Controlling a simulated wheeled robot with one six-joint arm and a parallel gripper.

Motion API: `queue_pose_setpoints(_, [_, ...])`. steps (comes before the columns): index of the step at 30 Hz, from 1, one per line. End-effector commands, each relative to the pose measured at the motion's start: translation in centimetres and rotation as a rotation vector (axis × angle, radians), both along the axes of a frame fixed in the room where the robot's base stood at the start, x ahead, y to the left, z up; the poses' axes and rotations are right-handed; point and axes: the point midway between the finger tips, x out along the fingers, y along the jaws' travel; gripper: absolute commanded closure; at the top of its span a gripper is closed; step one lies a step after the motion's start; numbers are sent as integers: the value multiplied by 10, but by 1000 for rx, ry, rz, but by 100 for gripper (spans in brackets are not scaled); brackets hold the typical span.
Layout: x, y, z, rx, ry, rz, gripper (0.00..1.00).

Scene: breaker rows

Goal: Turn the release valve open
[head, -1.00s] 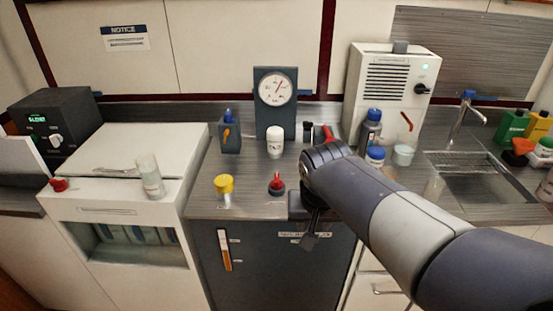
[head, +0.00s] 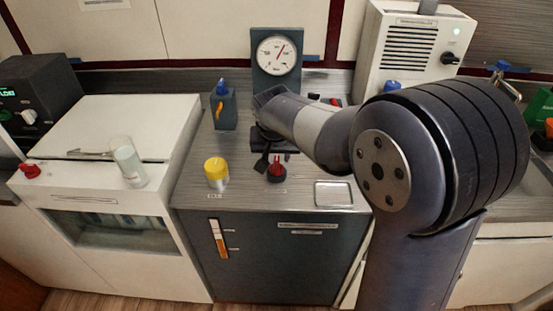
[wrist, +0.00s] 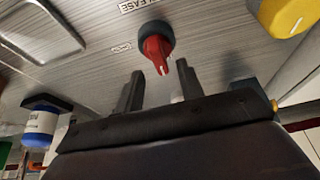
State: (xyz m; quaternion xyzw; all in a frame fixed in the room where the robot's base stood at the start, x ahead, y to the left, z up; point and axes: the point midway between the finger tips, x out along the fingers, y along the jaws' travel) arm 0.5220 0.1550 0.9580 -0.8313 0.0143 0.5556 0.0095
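The release valve is a red knob on a dark round base (head: 277,172), on the grey counter's front part. In the wrist view the red knob (wrist: 157,50) shows just beyond my fingertips, its narrow end towards the gripper. A counter label beside it reads "...LEASE"; a smaller label near it is too small to read. My gripper (wrist: 160,80) is open and empty, with one finger on each side of the knob's line. I cannot tell whether either finger touches it.
A yellow-capped knob (head: 216,172) stands left of the valve. Behind are a dark blue block with an orange lever (head: 223,108) and a dial gauge (head: 277,55). A metal plate (head: 333,194) lies to the right. A blue-labelled bottle (wrist: 40,122) shows in the wrist view.

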Motion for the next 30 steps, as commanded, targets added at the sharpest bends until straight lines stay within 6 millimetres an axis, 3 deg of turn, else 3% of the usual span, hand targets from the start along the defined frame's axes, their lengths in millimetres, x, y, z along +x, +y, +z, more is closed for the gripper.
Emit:
queue_pose_setpoints(6, [10,-1,-25,-2,2,-1,64])
queue_pose_setpoints(17, [12,-1,-29,0,-1,0,64])
queue_pose_setpoints(30, [12,-1,-29,0,0,0,99])
